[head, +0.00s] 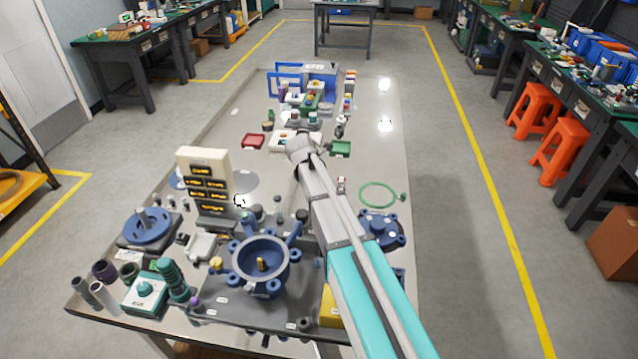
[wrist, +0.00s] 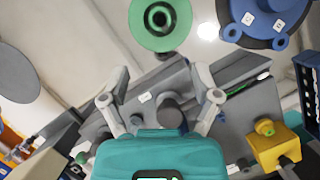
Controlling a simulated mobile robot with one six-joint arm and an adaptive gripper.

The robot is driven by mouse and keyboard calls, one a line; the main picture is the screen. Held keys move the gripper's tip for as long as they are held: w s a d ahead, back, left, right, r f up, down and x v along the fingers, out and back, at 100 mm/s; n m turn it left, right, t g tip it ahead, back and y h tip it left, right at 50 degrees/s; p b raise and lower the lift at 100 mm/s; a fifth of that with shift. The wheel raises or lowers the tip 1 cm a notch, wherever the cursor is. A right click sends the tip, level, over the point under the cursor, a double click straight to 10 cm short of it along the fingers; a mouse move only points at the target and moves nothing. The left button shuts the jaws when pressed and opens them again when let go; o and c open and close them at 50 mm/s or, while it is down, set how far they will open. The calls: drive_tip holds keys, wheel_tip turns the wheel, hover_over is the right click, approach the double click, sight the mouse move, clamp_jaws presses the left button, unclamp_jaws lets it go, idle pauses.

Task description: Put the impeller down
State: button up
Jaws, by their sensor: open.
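My gripper (wrist: 160,98) is open in the wrist view, its two fingers spread apart with nothing held between the tips. Below, between the fingers, a dark grey cylinder (wrist: 171,112) shows at the grey plate (wrist: 148,82). A round green disc with a dark hub (wrist: 142,35) lies beyond the fingertips, at the top; it may be the impeller, but I cannot tell for certain.
A flanged blue part (head: 381,230) and a thin green ring (head: 365,197) lie right of my arm. A yellow block (wrist: 272,150) is at lower right in the wrist view. A cream rack (head: 190,163) stands left. The table's right strip towards the back is clear.

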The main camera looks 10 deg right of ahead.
drive_tip(key=shift+s, duration=0.1)
idle(0.6)
drive_tip(key=s+d+m+g+y, duration=0.1)
drive_tip(key=s+d+m, duration=0.1)
drive_tip(key=s+m, duration=1)
drive_tip(key=s+d+f+m+g+y, duration=0.1)
drive_tip(key=s+d+m+g+y, duration=0.1)
drive_tip(key=s+m, duration=1.1)
drive_tip(key=shift+s+f+m, duration=0.2)
drive_tip(key=shift+m, duration=0.5)
drive_tip(key=shift+d, duration=0.1)
drive_tip(key=shift+c, duration=0.3)
